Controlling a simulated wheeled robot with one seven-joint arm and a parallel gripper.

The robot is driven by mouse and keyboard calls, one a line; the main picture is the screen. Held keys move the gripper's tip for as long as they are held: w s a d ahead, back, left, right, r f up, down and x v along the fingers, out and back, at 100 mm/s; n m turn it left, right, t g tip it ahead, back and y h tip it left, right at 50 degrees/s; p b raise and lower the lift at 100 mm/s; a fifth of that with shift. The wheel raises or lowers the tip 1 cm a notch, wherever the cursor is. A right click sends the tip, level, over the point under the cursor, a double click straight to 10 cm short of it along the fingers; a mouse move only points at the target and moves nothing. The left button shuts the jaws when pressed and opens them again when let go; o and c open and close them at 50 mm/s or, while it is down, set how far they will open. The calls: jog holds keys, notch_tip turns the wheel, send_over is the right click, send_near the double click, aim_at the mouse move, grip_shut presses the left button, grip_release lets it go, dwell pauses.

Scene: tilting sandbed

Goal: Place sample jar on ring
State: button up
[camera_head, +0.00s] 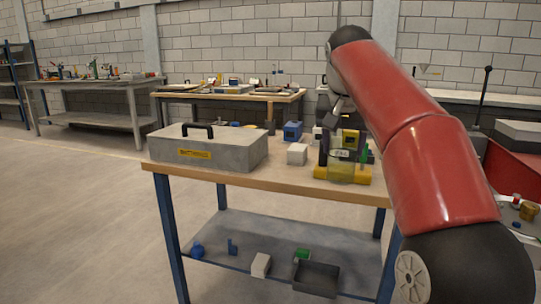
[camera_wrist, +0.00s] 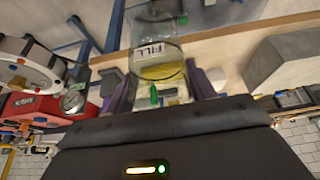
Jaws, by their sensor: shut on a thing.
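The sample jar is clear with a white label marked "FILL" and some yellow in it. It shows in the wrist view (camera_wrist: 155,52), between the purple fingers of my gripper (camera_wrist: 162,85). In the head view the jar (camera_head: 341,156) is held by my gripper (camera_head: 342,150) over the right part of the wooden workbench (camera_head: 240,180). My gripper is shut on the jar. A yellow thing (camera_head: 352,175) shows just below the jar at the bench edge; I cannot tell whether they touch. I cannot make out the ring in either view.
A grey case (camera_head: 225,155) with a black handle fills the left of the bench. A whitish block (camera_head: 297,154) and a blue box (camera_head: 292,131) stand left of my gripper. The lower shelf (camera_head: 230,235) holds an open dark bin (camera_head: 317,278) and small items.

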jog(key=s+f+n, duration=0.1)
jog(key=s+f, duration=0.3)
jog(key=f, duration=2.2)
jog(key=s+f+n+y, duration=0.1)
jog(key=s+f, duration=0.3)
jog(key=f, duration=2.3)
jog(key=shift+n, duration=0.8)
